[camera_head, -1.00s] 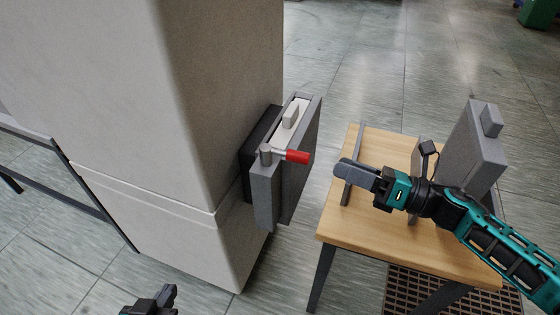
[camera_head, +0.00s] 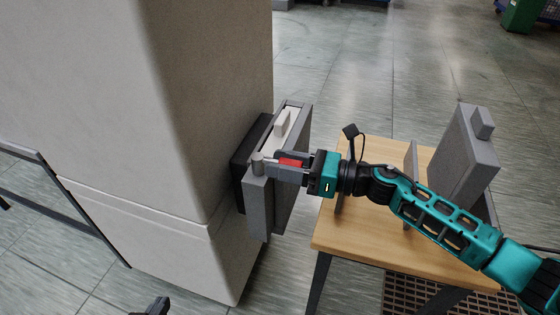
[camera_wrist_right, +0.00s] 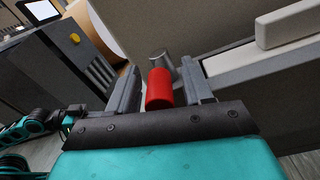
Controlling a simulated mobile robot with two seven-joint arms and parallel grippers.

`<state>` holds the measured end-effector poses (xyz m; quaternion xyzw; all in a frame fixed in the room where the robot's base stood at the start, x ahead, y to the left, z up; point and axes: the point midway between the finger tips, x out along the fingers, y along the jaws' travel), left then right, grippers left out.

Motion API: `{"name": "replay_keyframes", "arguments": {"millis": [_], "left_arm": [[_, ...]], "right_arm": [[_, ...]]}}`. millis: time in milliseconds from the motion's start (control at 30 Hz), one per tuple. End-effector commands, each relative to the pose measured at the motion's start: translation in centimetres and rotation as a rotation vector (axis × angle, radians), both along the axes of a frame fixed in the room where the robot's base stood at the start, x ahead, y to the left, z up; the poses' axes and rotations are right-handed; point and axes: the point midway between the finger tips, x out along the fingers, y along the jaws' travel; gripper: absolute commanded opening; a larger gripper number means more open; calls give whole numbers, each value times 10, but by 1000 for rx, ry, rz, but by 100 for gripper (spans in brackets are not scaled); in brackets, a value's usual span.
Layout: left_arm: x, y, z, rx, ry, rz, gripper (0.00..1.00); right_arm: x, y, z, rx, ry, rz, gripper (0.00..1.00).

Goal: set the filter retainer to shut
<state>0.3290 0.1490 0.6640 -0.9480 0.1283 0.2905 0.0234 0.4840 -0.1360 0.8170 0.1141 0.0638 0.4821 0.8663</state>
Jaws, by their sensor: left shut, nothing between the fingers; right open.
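The filter retainer is a lever with a red grip (camera_head: 291,162) on a grey pivot post (camera_head: 257,163), at the near top corner of a grey housing (camera_head: 257,205) on the beige column. The lever points right, away from the column. My right gripper (camera_head: 288,168) is open, with its fingers on either side of the red grip. In the right wrist view the red grip (camera_wrist_right: 160,88) sits between the two fingers, with a gap visible on each side. A pale block with a raised tab (camera_head: 282,123) sits in the housing. My left gripper (camera_head: 158,305) is shut and empty at the bottom edge.
A wooden table (camera_head: 370,235) stands right of the housing, under my right arm. A grey block-shaped part (camera_head: 463,160) stands on it. A dark metal frame (camera_head: 60,195) is at the left. Open tiled floor lies behind.

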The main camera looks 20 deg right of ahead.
Motion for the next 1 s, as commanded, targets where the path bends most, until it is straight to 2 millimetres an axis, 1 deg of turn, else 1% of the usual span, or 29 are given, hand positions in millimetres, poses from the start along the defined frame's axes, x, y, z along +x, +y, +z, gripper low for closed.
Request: {"name": "replay_keyframes", "arguments": {"millis": [100,400,900,1000], "left_arm": [[0,-1,0,-4,0,4,0],[0,-1,0,-7,0,6,0],[0,0,0,0,0,2,0],[0,1,0,2,0,0,0]], "right_arm": [[4,6,0,0,0,1,50],[4,7,0,0,0,0,49],[4,7,0,1,1,0,1],[4,7,0,1,1,0,0]]}}
